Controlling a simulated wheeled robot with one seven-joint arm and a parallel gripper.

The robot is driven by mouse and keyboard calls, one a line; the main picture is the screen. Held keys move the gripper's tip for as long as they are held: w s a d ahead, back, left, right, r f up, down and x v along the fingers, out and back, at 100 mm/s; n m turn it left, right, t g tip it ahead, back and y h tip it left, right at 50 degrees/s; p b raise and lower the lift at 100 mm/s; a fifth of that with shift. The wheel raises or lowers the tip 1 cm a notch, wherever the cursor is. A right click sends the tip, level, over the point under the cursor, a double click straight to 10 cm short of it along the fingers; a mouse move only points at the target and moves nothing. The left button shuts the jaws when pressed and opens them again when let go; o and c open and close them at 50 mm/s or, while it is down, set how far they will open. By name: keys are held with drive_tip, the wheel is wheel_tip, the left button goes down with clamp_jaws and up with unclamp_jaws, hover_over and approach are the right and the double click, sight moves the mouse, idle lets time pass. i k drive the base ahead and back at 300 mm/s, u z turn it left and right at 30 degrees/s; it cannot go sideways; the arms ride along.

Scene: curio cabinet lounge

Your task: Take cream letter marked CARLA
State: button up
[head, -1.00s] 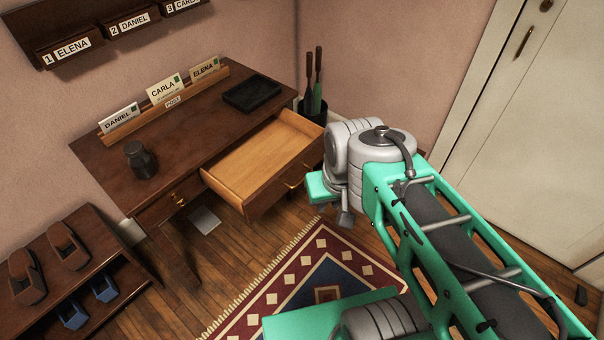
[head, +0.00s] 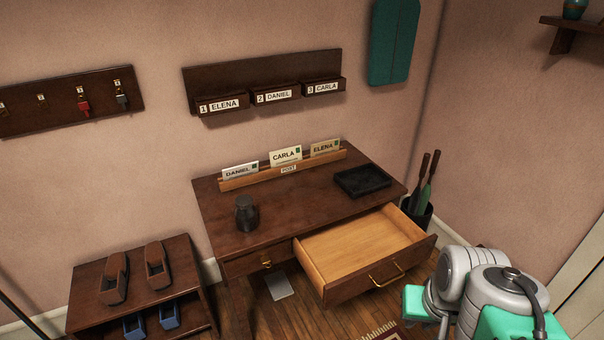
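The cream letter marked CARLA (head: 285,155) stands upright in the middle of a wooden post rack (head: 236,184) at the back of the brown desk (head: 310,205). A white letter marked DANIEL (head: 240,171) stands to its left and a tan letter marked ELENA (head: 325,148) to its right. The lower edges of the letters are hidden by the rack's front. Part of my arm shows at the lower right, apart from the desk. I cannot make out my gripper's fingers in the head view.
The desk's right drawer (head: 365,245) is pulled out and looks empty. A dark jar (head: 246,213) and a black tray (head: 362,181) stand on the desk. Wall boxes labelled ELENA, DANIEL and CARLA (head: 323,88) hang above. A low shelf (head: 90,290) stands at left.

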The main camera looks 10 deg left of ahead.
sight(281, 157)
drive_tip(key=u, duration=0.55)
drive_tip(key=k, duration=0.6)
drive_tip(key=u, duration=1.3)
drive_tip(key=i, duration=1)
drive_tip(key=u, duration=0.35)
drive_tip(key=i, duration=0.9)
drive_tip(key=z, duration=1)
drive_tip(key=i, duration=0.7)
drive_tip(key=z, duration=0.6)
